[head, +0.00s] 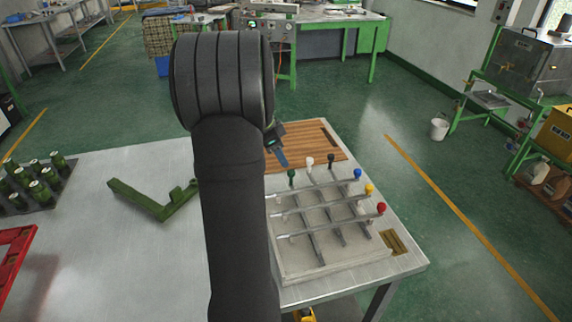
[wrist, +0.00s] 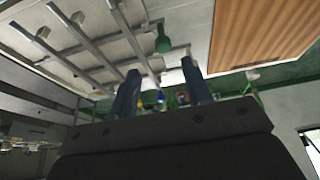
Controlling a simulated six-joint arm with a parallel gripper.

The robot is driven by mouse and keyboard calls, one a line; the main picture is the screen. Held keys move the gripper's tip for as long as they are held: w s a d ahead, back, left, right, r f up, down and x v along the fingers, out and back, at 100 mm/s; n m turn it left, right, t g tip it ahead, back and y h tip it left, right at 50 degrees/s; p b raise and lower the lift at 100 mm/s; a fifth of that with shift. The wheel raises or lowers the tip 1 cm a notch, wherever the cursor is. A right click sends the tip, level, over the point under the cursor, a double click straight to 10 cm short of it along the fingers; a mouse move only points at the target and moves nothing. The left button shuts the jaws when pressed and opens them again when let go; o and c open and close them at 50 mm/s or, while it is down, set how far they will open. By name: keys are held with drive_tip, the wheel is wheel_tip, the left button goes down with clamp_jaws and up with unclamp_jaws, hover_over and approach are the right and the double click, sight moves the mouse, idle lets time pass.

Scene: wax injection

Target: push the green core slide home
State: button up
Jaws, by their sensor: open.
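The green core slide shows its green knob (head: 291,177) at the back left of the core-slide block (head: 318,267), standing out past the block's back edge. The green knob also shows in the wrist view (wrist: 163,41), at the end of a grey rod, beyond the gap between my fingers. My gripper (head: 279,152) is above the table near the wooden board, behind the green knob and apart from it. In the wrist view its two blue fingers (wrist: 162,80) are spread apart with nothing between them. My arm hides the left part of the block in the head view.
White (head: 309,162), black (head: 331,160), blue (head: 357,174), yellow (head: 369,189) and red (head: 381,208) knobs stand along the block's back and right sides. A wooden board (head: 325,139) lies behind. A green bracket (head: 150,203) lies left; green bottles (head: 40,190) stand far left.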

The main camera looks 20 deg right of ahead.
sight(290, 170)
drive_tip(key=v, duration=0.5)
drive_tip(key=shift+r, duration=0.1)
idle(0.5)
drive_tip(key=x, duration=1.2)
drive_tip(key=shift+w, duration=0.45)
